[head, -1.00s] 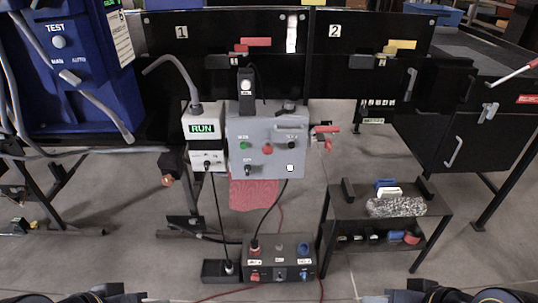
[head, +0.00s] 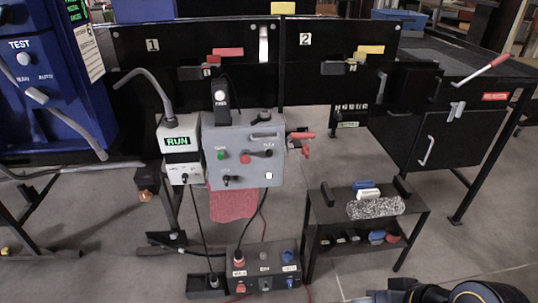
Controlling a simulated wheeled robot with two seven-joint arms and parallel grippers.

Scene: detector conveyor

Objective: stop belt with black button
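The grey control box (head: 236,135) hangs on the black conveyor frame near the middle of the head view. Its front has a green button (head: 221,156), a red button (head: 244,160), a black control (head: 268,153) at right and a black knob (head: 226,181) at lower left. The small labels are hard to read. A white unit beside it has a lit display (head: 177,141) reading RUN. Part of my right arm with its gripper (head: 394,295) shows at the bottom edge, far below and right of the box; its fingers are not clear. My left gripper is not in view.
A black device (head: 220,96) stands on the control box, and a red-handled part (head: 300,136) sticks out at its right. A lower box (head: 264,266) with knobs stands on the floor. A small black shelf (head: 330,212) stands at right. Cables hang between the boxes.

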